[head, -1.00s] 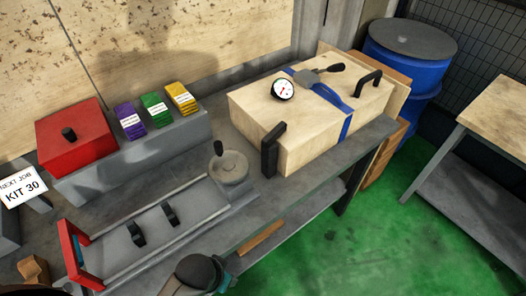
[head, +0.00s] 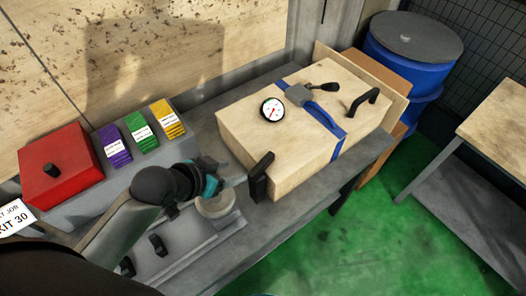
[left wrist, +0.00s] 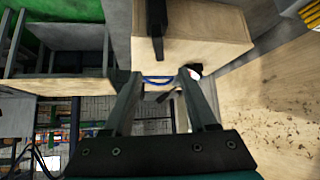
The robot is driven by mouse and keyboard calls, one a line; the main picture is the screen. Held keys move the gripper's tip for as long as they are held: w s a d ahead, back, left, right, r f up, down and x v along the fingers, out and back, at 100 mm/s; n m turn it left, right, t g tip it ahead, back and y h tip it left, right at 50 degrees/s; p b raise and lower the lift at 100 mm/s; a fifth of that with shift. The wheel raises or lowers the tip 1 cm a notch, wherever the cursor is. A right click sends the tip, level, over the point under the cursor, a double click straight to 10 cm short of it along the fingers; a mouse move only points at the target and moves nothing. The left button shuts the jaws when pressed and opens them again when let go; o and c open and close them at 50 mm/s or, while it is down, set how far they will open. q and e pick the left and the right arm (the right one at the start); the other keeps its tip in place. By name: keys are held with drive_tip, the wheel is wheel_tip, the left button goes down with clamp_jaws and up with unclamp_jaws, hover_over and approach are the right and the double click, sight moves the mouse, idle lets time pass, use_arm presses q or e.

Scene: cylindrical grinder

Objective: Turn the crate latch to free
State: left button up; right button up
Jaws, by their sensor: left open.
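The wooden crate (head: 250,145) stands on the bench with a blue strap (head: 339,146) around it. The crate latch (head: 301,95) is a grey block on top, over the strap, with a lever ending in a black knob (head: 328,87). My left gripper (head: 232,174) is at the near left side of the crate, short of the latch. In the left wrist view my left gripper (left wrist: 158,76) is open and empty, with the crate (left wrist: 195,52) and strap (left wrist: 160,79) beyond its fingers. My right gripper is not in view.
A round gauge (head: 272,108) and black handles (head: 362,101) (head: 261,177) stand out from the crate. A red box (head: 62,165) and purple, green and yellow card stacks (head: 143,138) are at the left. A blue drum (head: 412,50) stands behind. Green floor lies right.

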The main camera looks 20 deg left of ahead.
sight(258, 167)
use_arm(q)
drive_tip(key=x, duration=0.9)
drive_tip(key=shift+d+f+b, duration=0.15)
drive_tip(key=shift+b, duration=0.2)
drive_tip(key=x, duration=0.4)
drive_tip(key=shift+f+b, duration=0.1)
drive_tip(key=shift+b, duration=0.2)
drive_tip(key=shift+w+d+f, duration=0.15)
drive_tip(key=shift+w+f, duration=0.25)
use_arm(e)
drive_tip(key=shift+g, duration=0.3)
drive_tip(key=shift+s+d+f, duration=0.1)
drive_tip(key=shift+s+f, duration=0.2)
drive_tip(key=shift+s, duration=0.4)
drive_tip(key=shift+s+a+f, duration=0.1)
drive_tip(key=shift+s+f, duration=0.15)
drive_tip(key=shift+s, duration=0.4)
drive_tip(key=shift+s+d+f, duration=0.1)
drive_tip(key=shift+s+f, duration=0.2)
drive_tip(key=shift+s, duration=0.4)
use_arm(q)
clamp_jaws()
